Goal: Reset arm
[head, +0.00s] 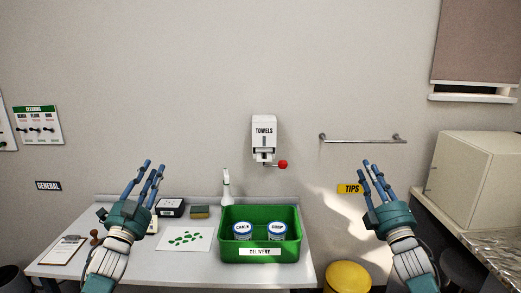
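My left gripper (146,179) is raised over the left part of the white bench, with its blue fingers spread apart and nothing between them. My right gripper (374,182) is raised to the right of the bench, near the yellow TIPS label on the wall. Its blue fingers are also spread and empty. Both arms come up from the bottom of the head view. Both grippers are apart from the objects around them.
A green tray (260,216) with two labelled jars stands on the bench (205,257). A spray bottle (227,190), sponge (200,211) and clipboard (64,249) are also there. A towel dispenser (264,140) hangs above. A yellow bin (347,277) stands right of the bench.

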